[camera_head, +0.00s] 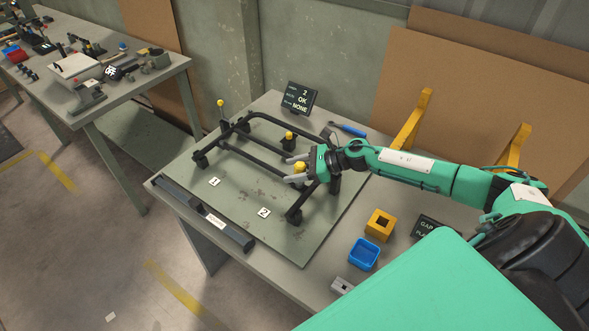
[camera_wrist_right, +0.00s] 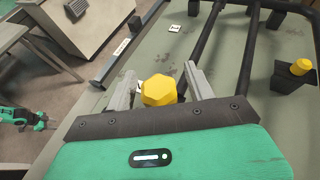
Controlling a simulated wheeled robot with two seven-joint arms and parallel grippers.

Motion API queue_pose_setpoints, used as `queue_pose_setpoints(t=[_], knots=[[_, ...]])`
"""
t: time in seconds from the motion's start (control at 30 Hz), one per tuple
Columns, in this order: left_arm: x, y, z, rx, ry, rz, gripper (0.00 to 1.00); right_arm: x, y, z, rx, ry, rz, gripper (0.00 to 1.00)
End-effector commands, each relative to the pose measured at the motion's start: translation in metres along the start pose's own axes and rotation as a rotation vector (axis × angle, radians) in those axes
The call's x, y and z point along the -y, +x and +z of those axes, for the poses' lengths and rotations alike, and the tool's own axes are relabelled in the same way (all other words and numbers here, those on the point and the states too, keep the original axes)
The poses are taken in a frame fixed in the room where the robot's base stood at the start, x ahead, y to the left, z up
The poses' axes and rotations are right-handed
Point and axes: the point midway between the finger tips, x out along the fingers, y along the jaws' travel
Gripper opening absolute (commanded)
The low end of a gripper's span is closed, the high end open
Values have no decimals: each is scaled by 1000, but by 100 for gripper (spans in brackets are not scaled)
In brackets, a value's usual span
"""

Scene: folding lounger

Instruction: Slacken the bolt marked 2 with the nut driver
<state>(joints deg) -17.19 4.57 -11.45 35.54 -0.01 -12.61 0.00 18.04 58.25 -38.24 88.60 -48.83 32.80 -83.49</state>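The number 2 plate (camera_head: 264,212) lies on the green mat, in front of the black tubular frame (camera_head: 263,154). A yellow hexagonal head (camera_wrist_right: 158,90) stands between the fingers of my right gripper (camera_head: 297,168); I cannot tell for sure that it is bolt 2. In the wrist view narrow gaps show beside it, so my right gripper is open around it. Its lower part is hidden. A blue-handled tool (camera_head: 350,130), possibly the nut driver, lies at the back of the bench. What seems to be my left gripper (camera_wrist_right: 38,122) shows small at the left, its opening unclear.
Two more yellow heads (camera_head: 289,136) (camera_head: 220,103) are on the frame. A sign (camera_head: 299,97) reads 2, OK, NONE. A yellow block (camera_head: 380,224) with a square hole and a blue tray (camera_head: 364,254) stand at the right. The mat's front is mostly clear.

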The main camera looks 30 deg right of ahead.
Motion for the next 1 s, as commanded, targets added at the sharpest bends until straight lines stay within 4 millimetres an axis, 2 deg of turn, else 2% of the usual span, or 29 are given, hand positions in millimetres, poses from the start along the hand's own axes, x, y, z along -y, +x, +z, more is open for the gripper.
queue_pose_setpoints(t=[0.17, 0.37, 0.8, 1.0], knots=[[0, 1, 0, 0, 0, 0, 43, 0, -1, 2, 0, -1, 0, 54], [0, 10, 1, 0, 0, 0, 43, 1, -11, 24, -1, -5, -1, 54], [0, 39, 4, 0, 1, 0, 43, 0, -52, 124, 2, -7, -1, 54], [-1, 48, 4, 0, 0, 0, 43, 0, -68, 162, 1, -4, -2, 54]])
